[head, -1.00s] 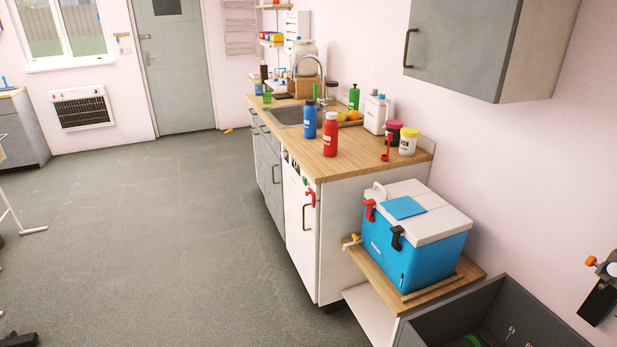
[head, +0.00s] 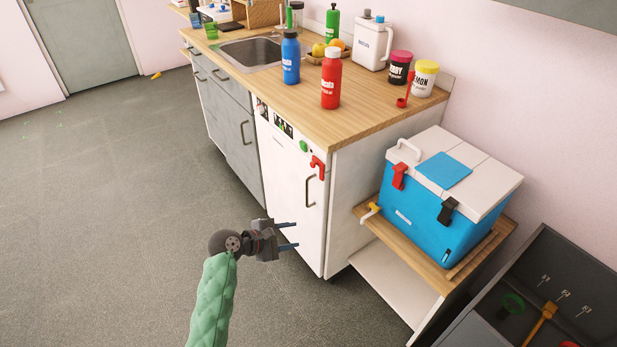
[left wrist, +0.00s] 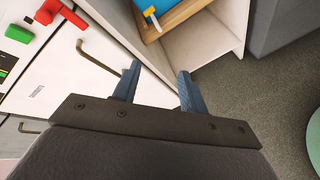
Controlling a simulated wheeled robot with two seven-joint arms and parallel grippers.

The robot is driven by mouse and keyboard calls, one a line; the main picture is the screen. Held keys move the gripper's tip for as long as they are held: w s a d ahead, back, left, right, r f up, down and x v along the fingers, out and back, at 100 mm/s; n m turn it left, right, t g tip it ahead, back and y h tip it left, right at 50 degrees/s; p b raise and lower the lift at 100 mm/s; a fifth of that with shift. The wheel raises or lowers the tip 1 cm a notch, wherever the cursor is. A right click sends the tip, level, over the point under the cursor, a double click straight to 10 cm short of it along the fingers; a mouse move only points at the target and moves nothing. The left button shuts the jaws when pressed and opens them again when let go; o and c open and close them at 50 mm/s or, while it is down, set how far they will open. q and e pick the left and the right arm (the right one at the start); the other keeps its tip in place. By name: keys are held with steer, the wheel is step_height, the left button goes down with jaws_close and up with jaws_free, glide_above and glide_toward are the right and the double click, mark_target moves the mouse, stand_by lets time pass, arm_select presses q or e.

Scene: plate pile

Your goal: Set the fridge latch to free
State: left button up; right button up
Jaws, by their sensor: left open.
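The fridge (head: 292,190) has a white front set under the wooden counter, with a grey bar handle (head: 309,191). The latch (left wrist: 58,13) also shows at the top left of the left wrist view. My left gripper (head: 297,235) is open and empty, in front of the fridge and lower than the latch, apart from it. Its two blue fingers (left wrist: 157,85) stand apart in the left wrist view. My right gripper is out of view.
A blue cooler (head: 425,210) with a white lid stands on a wooden shelf (head: 400,247) right of the fridge. Bottles stand on the counter (head: 285,110).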

mark_target(311, 165)
arm_select(q)
steer(key=w+r+n+t+h+b, duration=0.1)
steer(key=w+r+n+t+h, duration=0.1)
steer(key=w+r+n, duration=0.4)
steer(key=w+r+n+t+h+b, duration=0.1)
steer(key=w+r+n+t, duration=0.15)
steer(key=w, duration=0.65)
steer(key=shift+n+g, duration=0.45)
steer(key=shift+n, duration=0.1)
steer(key=x, duration=0.2)
steer(key=r+p+x, duration=0.1)
steer(key=x, duration=0.2)
steer(key=shift+w, duration=0.15)
steer(key=shift+x, duration=0.9)
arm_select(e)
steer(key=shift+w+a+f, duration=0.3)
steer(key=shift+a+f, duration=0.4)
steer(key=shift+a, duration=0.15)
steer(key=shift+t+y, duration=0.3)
arm_select(q)
steer(key=shift+d, duration=0.1)
jaws_close()
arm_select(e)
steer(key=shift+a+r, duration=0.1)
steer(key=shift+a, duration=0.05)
